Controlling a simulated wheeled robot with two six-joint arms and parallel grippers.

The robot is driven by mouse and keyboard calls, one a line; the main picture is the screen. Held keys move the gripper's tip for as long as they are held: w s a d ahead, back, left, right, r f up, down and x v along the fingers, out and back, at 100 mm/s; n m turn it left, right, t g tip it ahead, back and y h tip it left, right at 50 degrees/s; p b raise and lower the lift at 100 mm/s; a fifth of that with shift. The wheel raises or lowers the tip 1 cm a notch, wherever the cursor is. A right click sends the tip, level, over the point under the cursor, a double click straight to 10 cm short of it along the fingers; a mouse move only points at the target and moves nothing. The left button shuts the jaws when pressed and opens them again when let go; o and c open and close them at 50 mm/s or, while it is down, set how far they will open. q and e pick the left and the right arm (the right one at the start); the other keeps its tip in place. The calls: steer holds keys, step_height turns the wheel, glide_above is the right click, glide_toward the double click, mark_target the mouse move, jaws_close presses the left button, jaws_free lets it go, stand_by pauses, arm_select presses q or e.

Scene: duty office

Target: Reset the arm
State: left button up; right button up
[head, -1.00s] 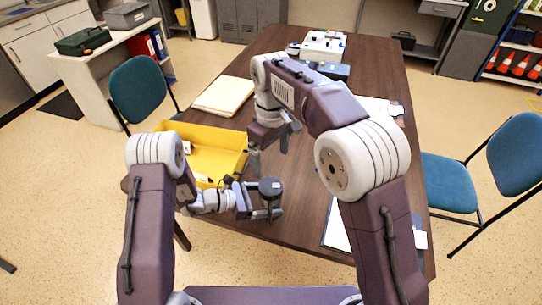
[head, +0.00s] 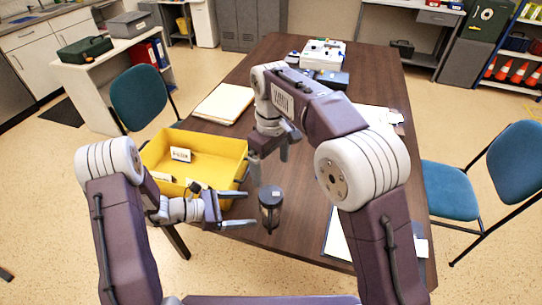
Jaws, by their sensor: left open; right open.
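My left gripper (head: 249,209) is open and empty over the near left part of the table. Its fingers point right, toward a dark lidded cylinder (head: 270,216) that stands upright on the table, a small gap from the fingertips. My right gripper (head: 270,162) is open and empty, its fingers pointing down above the middle of the table, behind the cylinder.
A yellow tray (head: 222,148) with labelled cards lies on the table's left side, behind my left gripper. Folders (head: 224,103), a white device (head: 323,54) and papers lie farther back. Teal chairs (head: 142,97) flank the brown table (head: 300,185).

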arm_select(q)
steer(key=s+a+r+m+g+y+p, duration=0.15)
steer(key=s+m+g+y, duration=0.45)
steer(key=s+m, duration=0.6)
steer(key=s+a+r+m+t+y+p, duration=0.1)
steer(key=a+r+m+t+y, duration=0.2)
steer(key=a+m+y, duration=0.3)
steer(key=a+r+m, duration=0.1)
steer(key=m, duration=0.2)
steer(key=shift+a+r+y, duration=0.3)
steer(key=shift+a, duration=0.1)
arm_select(e)
steer(key=s+d+f+m, duration=0.5)
steer(key=s+d, duration=0.3)
steer(key=d, duration=0.1)
steer(key=s+d+f+m+t, duration=0.1)
steer(key=s+d+f+m, duration=0.4)
steer(key=s+d, duration=0.3)
steer(key=shift+d+f, duration=0.2)
steer(key=shift+d, duration=0.15)
